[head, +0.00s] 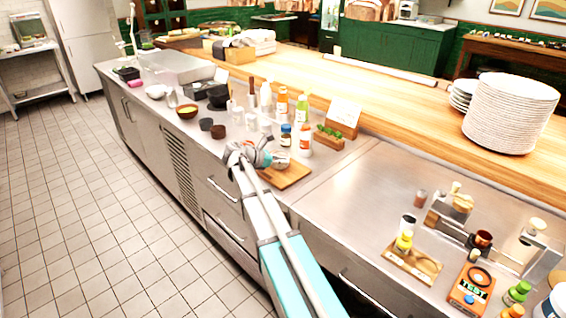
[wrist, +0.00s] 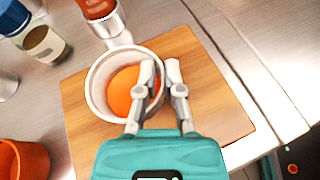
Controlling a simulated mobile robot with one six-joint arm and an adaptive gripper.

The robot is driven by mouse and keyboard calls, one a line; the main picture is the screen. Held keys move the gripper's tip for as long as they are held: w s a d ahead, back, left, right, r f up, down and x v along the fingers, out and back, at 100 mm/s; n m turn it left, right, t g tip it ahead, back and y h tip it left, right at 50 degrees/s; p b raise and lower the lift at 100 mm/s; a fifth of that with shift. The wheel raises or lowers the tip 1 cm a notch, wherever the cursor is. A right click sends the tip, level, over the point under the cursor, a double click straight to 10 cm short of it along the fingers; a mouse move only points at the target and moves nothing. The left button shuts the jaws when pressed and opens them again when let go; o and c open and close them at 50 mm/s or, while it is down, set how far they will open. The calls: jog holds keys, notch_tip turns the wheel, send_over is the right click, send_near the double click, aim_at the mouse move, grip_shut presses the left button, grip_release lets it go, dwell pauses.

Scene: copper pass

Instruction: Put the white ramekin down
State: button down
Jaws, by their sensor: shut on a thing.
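The white ramekin (wrist: 96,92) has an orange inside or filling and shows upright in the wrist view. My gripper (wrist: 160,68) is shut on the right side of its wall, with one finger over the inside and the other outside. Behind the ramekin in this view is a wooden board (wrist: 214,112). I cannot tell whether the ramekin touches the board or hangs just above it. In the head view my gripper (head: 264,156) is over the far left part of the board (head: 291,177), and the arm and gripper largely hide the ramekin.
A bottle with a red body (wrist: 97,8) and a blue-capped jar (wrist: 40,38) stand close beyond the board. An orange-brown bowl (wrist: 26,160) is at lower left. In the head view a herb box (head: 330,137) stands behind the board.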

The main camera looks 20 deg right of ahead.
jog(key=shift+f, duration=0.15)
jog(key=c, duration=0.8)
grip_release()
jog(key=shift+o, duration=0.2)
jog(key=shift+r, duration=0.25)
jog(key=p+v, duration=0.4)
jog(key=v, duration=0.8)
